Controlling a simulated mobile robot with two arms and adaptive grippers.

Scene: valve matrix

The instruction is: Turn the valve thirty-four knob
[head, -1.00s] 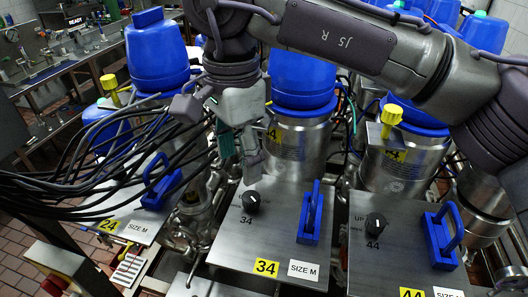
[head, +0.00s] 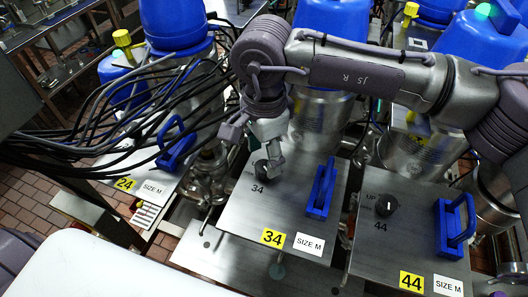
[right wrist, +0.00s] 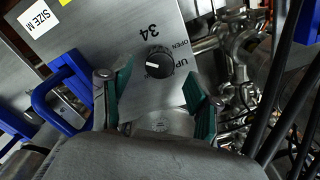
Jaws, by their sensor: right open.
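The valve thirty-four knob (right wrist: 160,62) is a round black dial with a white pointer mark. It sits on a grey metal panel (head: 235,205) with a yellow 34 label (head: 273,238) and a SIZE M tag. In the right wrist view, the words UP and OPEN are printed beside it. My right gripper (right wrist: 158,98) is open, with its green-padded fingers on either side of the lower part of that view and the knob beyond the gap between them. In the head view the right gripper (head: 268,155) is right over the knob and partly hides it. My left gripper is out of view.
A blue handle (head: 321,190) stands right of the knob on the same panel. The panel 44 with its own knob (head: 386,205) and blue handle (head: 456,222) is to the right. Black cables (head: 110,115) and panel 24 are at left. Steel canisters with blue tops stand behind.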

